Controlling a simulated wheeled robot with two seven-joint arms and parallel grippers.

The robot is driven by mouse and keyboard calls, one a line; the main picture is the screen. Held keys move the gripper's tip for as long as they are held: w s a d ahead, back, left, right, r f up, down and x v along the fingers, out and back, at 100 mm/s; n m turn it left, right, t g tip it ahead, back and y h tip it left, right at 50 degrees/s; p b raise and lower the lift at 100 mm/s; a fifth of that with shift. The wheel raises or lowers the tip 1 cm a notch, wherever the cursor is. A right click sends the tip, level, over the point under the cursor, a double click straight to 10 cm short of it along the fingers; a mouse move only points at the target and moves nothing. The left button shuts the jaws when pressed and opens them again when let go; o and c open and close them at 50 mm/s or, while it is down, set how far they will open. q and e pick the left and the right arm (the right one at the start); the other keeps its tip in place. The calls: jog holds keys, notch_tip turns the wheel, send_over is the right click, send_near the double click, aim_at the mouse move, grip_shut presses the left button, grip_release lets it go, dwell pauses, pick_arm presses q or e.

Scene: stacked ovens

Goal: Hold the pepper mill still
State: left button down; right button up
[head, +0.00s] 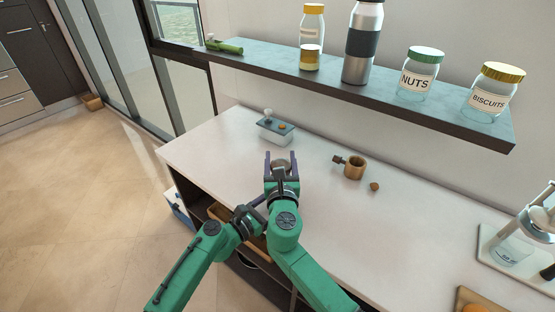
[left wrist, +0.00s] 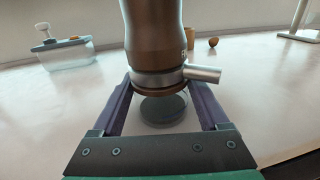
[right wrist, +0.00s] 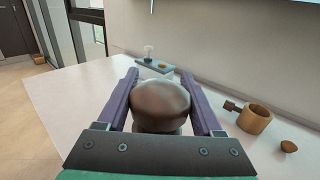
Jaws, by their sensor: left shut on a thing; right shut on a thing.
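The pepper mill shows in the head view only as its rounded top (head: 281,164), between the fingers of my right gripper (head: 281,156). In the right wrist view my right gripper (right wrist: 158,77) is shut on this dark, shiny knob (right wrist: 160,103). In the left wrist view the brown mill body (left wrist: 155,40) stands upright, and my left gripper (left wrist: 158,86) is shut on its lower part. A short grey metal cylinder (left wrist: 204,74) sticks out beside it. A dark round patch lies below the mill; I cannot tell whether the base touches the counter.
On the pale counter (head: 220,150) stand a lidded box (head: 275,132) behind the mill, a wooden pot (head: 355,169) and a small brown nut-like thing (head: 374,187) to the right. A shelf (head: 390,95) with jars and a flask hangs above. The counter left of the mill is clear.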

jog(key=shift+d+f+m+h, duration=0.1)
jog(key=shift+d+m+h, duration=0.15)
jog(key=shift+m+h, duration=0.65)
jog(key=shift+d+f+m+h, duration=0.15)
jog(key=shift+m+h, duration=0.35)
jog(key=shift+h, duration=0.8)
jog(key=shift+r, duration=0.1)
jog(key=o, duration=1.4)
jog(key=shift+c, duration=0.2)
jog(key=shift+r, duration=0.1)
jog(key=v, duration=1.2)
jog(key=shift+r, duration=0.2)
